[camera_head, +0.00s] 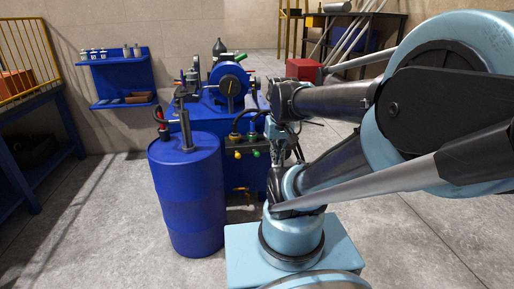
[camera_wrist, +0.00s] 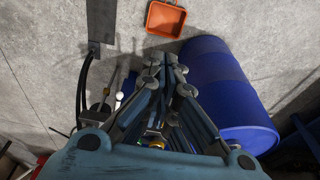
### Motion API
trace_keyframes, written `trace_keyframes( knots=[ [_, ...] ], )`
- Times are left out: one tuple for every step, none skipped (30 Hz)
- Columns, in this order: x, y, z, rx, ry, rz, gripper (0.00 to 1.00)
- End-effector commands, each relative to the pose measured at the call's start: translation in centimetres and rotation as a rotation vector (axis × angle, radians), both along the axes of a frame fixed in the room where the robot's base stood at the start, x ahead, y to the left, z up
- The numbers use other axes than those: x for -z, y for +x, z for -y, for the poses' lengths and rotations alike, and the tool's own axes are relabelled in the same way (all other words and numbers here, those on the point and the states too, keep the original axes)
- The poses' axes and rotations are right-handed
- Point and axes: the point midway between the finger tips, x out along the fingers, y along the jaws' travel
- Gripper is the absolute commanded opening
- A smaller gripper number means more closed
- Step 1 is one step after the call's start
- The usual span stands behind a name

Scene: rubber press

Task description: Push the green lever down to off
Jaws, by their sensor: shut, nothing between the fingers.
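A second green handle (camera_head: 240,57) sticks up at the machine's top. My gripper (camera_head: 278,193) points down in front of the machine, just right of the panel. In the wrist view my gripper (camera_wrist: 164,62) has its fingers together and empty. A small yellow piece (camera_wrist: 153,143) shows between the finger links; the green control is not clear there.
A blue barrel (camera_head: 186,195) stands left of the panel, close to my gripper; it also shows in the wrist view (camera_wrist: 225,90). An orange tray (camera_wrist: 166,19) lies on the floor. A red box (camera_head: 303,69) is behind. Floor at front left is clear.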

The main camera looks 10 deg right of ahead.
Motion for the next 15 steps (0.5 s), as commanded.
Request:
trace_keyframes(
  knots=[
    [-0.8, 1.3, 0.0, 0.001, 0.002, -0.001, 0.00],
    [-1.1, 2.0, 0.0, 0.001, 0.003, -0.002, 0.00],
    [-1.5, 2.8, 0.0, 0.002, 0.005, -0.003, 0.00],
    [-1.9, 3.5, 0.0, 0.002, 0.006, -0.004, 0.00],
    [-2.2, 4.2, 0.0, 0.003, 0.008, -0.005, 0.00],
    [-2.5, 5.2, 0.0, 0.002, 0.008, -0.006, 0.00],
    [-2.7, 5.9, 0.0, 0.003, 0.010, -0.007, 0.00],
    [-3.0, 6.6, 0.0, 0.003, 0.011, -0.008, 0.00],
    [-3.3, 7.6, 0.0, 0.004, 0.013, -0.010, 0.00],
    [-3.4, 8.3, 0.0, 0.003, 0.014, -0.011, 0.00],
    [-3.6, 9.1, 0.0, 0.003, 0.015, -0.012, 0.00],
    [-3.8, 10.1, 0.0, 0.004, 0.016, -0.013, 0.00],
    [-4.0, 10.8, 0.0, 0.004, 0.017, -0.014, 0.00],
    [-4.1, 11.6, 0.0, 0.005, 0.018, -0.015, 0.00],
    [-4.2, 12.6, 0.1, 0.004, 0.020, -0.016, 0.00]
  ],
)
